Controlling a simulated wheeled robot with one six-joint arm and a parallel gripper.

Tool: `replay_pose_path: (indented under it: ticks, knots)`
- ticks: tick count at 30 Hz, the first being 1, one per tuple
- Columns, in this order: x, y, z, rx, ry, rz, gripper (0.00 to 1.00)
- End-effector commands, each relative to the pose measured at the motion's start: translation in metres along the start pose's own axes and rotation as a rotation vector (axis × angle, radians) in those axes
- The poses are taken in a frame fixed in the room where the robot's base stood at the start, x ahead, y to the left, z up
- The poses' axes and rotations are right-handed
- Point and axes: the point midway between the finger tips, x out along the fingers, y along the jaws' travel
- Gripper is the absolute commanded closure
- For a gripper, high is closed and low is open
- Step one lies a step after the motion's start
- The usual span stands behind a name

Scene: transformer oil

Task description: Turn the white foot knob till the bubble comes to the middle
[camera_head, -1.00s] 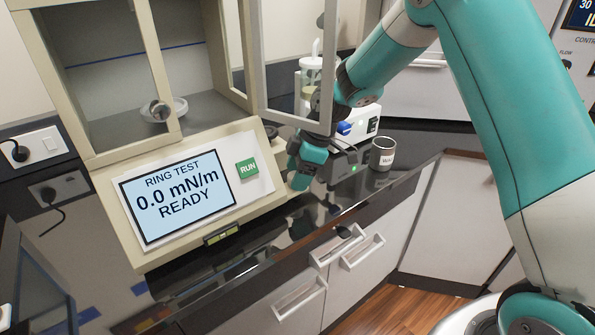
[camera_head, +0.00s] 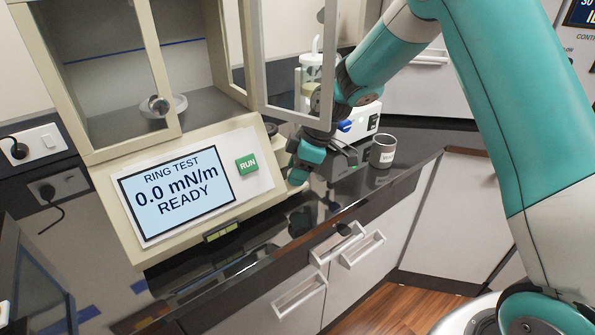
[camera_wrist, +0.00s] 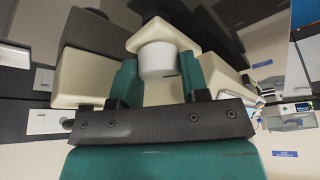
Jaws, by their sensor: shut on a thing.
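The white foot knob (camera_wrist: 158,61) shows in the wrist view, under the cream foot of the ring tester. My gripper (camera_wrist: 160,80) is shut on it, with one green finger on each side. In the head view my gripper (camera_head: 297,176) is at the right front corner of the tester, and the knob is hidden there. The bubble level (camera_head: 222,232) is a small yellow-green vial on the tester's front lower edge. The bubble is too small to place. The tester's screen (camera_head: 177,193) reads RING TEST 0.0 mN/m READY.
A green RUN button (camera_head: 247,166) is right of the screen. The tester's glass door frame (camera_head: 300,112) stands open close to my arm. The dark counter's front edge is close below my gripper.

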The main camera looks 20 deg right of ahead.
Motion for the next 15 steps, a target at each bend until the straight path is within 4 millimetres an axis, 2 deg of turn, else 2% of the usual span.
replay_pose_path:
  ticks: [3,4,6,7,15]
  knots:
    - [-0.0005,0.0002,-0.0003,-0.001,0.001,0.0,0.82]
    - [-0.0005,0.0003,-0.0003,-0.001,0.001,0.0,0.52]
    - [-0.0005,0.0002,-0.0003,-0.001,0.001,0.0,0.36]
    - [-0.0005,0.0002,-0.0003,-0.001,0.001,0.0,0.33]
    - [-0.0013,0.0003,-0.0003,-0.001,0.001,0.0,0.33]
